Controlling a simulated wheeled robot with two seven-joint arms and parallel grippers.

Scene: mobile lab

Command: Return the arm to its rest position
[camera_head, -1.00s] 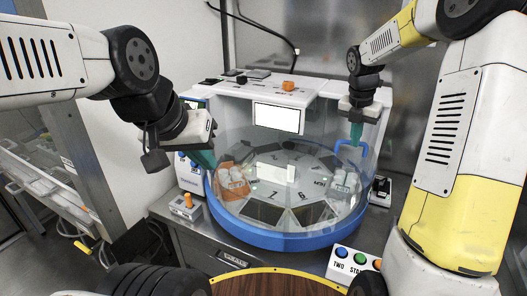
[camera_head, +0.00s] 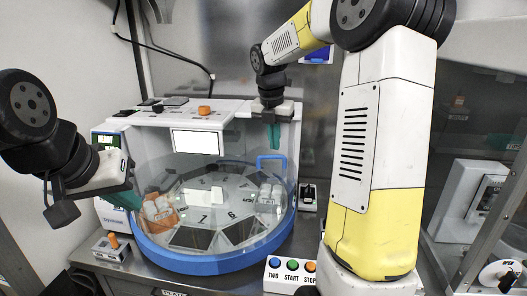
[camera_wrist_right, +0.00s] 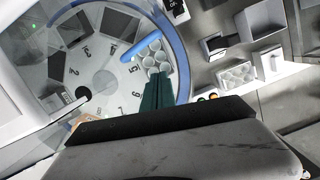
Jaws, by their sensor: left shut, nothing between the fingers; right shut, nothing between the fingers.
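My right arm is raised above the round machine (camera_head: 190,266). Its gripper (camera_head: 274,138) has teal fingers pointing down, shut and empty, just above the blue lid handle (camera_head: 272,158). In the right wrist view the shut teal fingers (camera_wrist_right: 158,92) show near the same blue handle (camera_wrist_right: 140,42), with a gap that I cannot judge. My left gripper (camera_head: 126,200) is shut and empty, its teal fingers at the left side of the clear dome, close to an orange rack (camera_head: 162,222) inside. Whether they touch the dome is unclear.
A button box (camera_head: 290,273) stands at the front right of the machine. A small box with an orange knob (camera_head: 112,248) is at the front left. A black-and-white switch (camera_head: 308,198) sits to the right. A glass-fronted cabinet is at far right.

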